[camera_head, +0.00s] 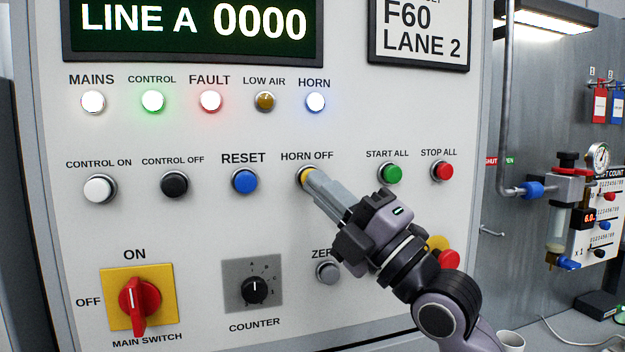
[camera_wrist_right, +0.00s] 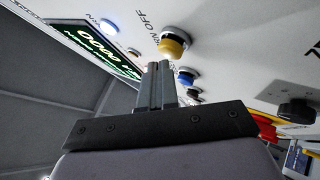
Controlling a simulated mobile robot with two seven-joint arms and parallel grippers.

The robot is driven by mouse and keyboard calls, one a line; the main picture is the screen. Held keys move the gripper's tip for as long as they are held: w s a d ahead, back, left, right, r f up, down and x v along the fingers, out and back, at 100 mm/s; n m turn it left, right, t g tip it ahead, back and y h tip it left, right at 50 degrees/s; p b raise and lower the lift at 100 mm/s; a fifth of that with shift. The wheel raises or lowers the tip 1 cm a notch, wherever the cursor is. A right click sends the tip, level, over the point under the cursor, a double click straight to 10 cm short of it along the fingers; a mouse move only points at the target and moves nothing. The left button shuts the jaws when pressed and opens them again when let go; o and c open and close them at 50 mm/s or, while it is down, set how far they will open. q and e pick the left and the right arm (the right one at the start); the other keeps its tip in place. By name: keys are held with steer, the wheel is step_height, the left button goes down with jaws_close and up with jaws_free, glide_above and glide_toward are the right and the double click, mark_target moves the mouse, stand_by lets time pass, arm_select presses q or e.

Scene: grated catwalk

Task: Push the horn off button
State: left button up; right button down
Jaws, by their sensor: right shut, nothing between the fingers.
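The horn off button (camera_head: 304,177) is a yellow button in a metal ring, under the label HORN OFF in the middle of the panel. My right gripper (camera_head: 312,178) is shut and empty, with its fingertips at the button's lower right side in the head view. In the right wrist view the yellow button (camera_wrist_right: 174,45) stands just beyond the closed fingertips (camera_wrist_right: 158,66). I cannot tell whether the fingertips touch it. The horn lamp (camera_head: 315,102) glows blue-white above. My left gripper is not in view.
The blue reset button (camera_head: 244,181) is to the left and the green start all button (camera_head: 391,173) to the right. Below are the red main switch (camera_head: 140,303), the counter knob (camera_head: 254,290) and the zero button (camera_head: 327,272). A red button (camera_head: 448,259) is partly behind my arm.

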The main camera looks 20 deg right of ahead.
steer(key=shift+w, duration=0.8)
stand_by(0.7)
steer(key=shift+s, duration=1.2)
steer(key=s, duration=0.5)
steer(key=shift+d+p, duration=0.1)
steer(key=shift+p, duration=0.3)
steer(key=shift+f, duration=0.15)
